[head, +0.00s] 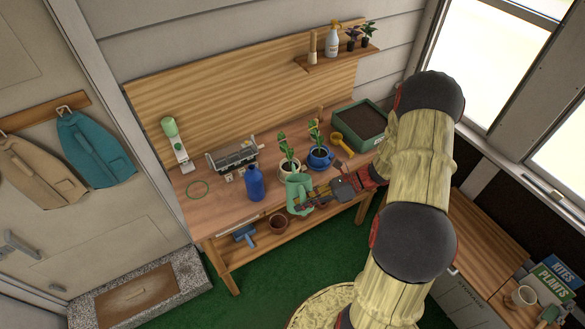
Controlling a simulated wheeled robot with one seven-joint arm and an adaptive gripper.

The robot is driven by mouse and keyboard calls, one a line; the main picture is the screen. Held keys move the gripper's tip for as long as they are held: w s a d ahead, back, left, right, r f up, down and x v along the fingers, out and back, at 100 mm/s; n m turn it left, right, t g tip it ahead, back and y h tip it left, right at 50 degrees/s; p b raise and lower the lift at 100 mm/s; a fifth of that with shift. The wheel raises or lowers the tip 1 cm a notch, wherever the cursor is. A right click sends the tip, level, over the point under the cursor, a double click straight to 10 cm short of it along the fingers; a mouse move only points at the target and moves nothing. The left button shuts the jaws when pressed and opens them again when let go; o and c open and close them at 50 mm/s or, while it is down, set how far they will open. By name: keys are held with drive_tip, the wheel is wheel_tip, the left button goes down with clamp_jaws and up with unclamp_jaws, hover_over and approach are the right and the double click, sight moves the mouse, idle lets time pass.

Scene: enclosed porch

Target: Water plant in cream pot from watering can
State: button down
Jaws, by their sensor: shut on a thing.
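A green watering can (298,194) is held at the front edge of the wooden bench. My gripper (322,193) is shut on its right side, likely at the handle. The cream pot (288,172) with a leafy plant (286,154) stands on the bench just behind the can, and the can hides part of it. The can looks roughly upright or slightly tilted; I cannot tell exactly. Its spout is not clear, and no water shows. A blue pot (320,159) with a similar plant stands to the right of the cream pot.
A blue bottle (254,185) stands left of the can. A metal rack (234,157), a yellow scoop (341,141) and a green soil tray (360,128) sit on the bench (215,208). A terracotta pot (278,223) is on the lower shelf. The bench's front left is mostly clear.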

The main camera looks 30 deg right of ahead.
drive_tip(key=shift+w+r+p, duration=0.15)
drive_tip(key=shift+r+p, duration=0.3)
drive_tip(key=shift+f, duration=0.1)
drive_tip(key=shift+s+a+f+n+t+b, duration=0.15)
drive_tip(key=shift+s+f+n+b, duration=0.1)
drive_tip(key=shift+f+b, duration=0.5)
drive_tip(key=shift+s+d+f+n+t+b, duration=0.1)
drive_tip(key=shift+s+f+n+t+b, duration=0.1)
drive_tip(key=shift+f+b, duration=0.5)
drive_tip(key=shift+f, duration=0.1)
drive_tip(key=shift+s+a+f+n+t+h+b, duration=0.15)
drive_tip(key=shift+f+n+t+b, duration=0.1)
drive_tip(key=shift+f+b, duration=0.75)
drive_tip(key=shift+s+f+n+t+h+b, duration=0.1)
drive_tip(key=shift+s+f+n+h+b, duration=0.1)
drive_tip(key=shift+f+b, duration=0.75)
drive_tip(key=shift+w, duration=0.1)
